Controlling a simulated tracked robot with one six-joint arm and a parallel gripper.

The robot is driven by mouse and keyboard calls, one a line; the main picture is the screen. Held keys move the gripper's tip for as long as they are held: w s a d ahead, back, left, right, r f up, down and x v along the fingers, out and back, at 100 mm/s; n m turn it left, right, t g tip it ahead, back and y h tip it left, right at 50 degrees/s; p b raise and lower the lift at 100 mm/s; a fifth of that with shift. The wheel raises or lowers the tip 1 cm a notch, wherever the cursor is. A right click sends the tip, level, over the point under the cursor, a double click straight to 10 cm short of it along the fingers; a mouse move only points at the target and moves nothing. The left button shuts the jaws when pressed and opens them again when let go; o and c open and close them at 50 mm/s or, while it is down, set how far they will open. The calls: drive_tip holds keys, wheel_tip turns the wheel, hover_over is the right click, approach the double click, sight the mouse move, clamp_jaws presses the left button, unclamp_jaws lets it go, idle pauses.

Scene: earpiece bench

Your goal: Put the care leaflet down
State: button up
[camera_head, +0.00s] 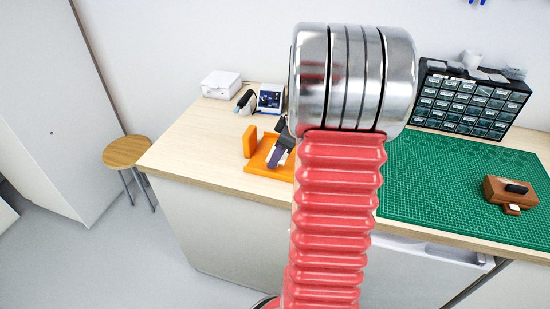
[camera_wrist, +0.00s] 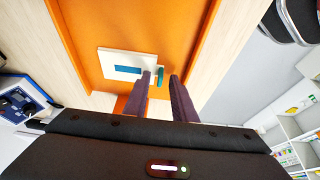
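The care leaflet appears to be the small white card (camera_wrist: 112,58) with a blue stripe in the wrist view. It looks flat over the floor of the orange tray (camera_wrist: 85,25), with a teal piece (camera_wrist: 161,74) at its right end. My gripper (camera_wrist: 161,78) has its two dark fingers apart, with the teal piece at the gap between the tips. I see no finger closed on the card. In the head view, the orange tray (camera_head: 256,165) is at the bench's front left with my gripper (camera_head: 279,156) over it. The card cannot be made out there.
A green cutting mat (camera_head: 450,180) holds a brown case (camera_head: 510,191). A drawer cabinet (camera_head: 470,98) stands behind the mat. A wooden stool (camera_head: 127,152) is left of the bench.

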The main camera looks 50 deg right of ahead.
drive_tip(key=shift+r, duration=0.1)
drive_tip(key=v, duration=1.2)
idle(0.6)
drive_tip(key=a+r+m+h, duration=0.1)
drive_tip(key=a+r+m, duration=0.15)
drive_tip(key=a, duration=1.75)
drive_tip(key=s+a+m, duration=0.1)
drive_tip(key=s+a, duration=0.3)
drive_tip(key=a, duration=0.4)
drive_tip(key=s+a+m+t, duration=0.1)
drive_tip(key=s+a, duration=0.2)
drive_tip(key=a, duration=0.4)
drive_tip(key=shift+s+a+f+m+t+h, duration=0.3)
drive_tip(key=shift+s+a+m+h, duration=0.05)
drive_tip(key=shift+h, duration=0.05)
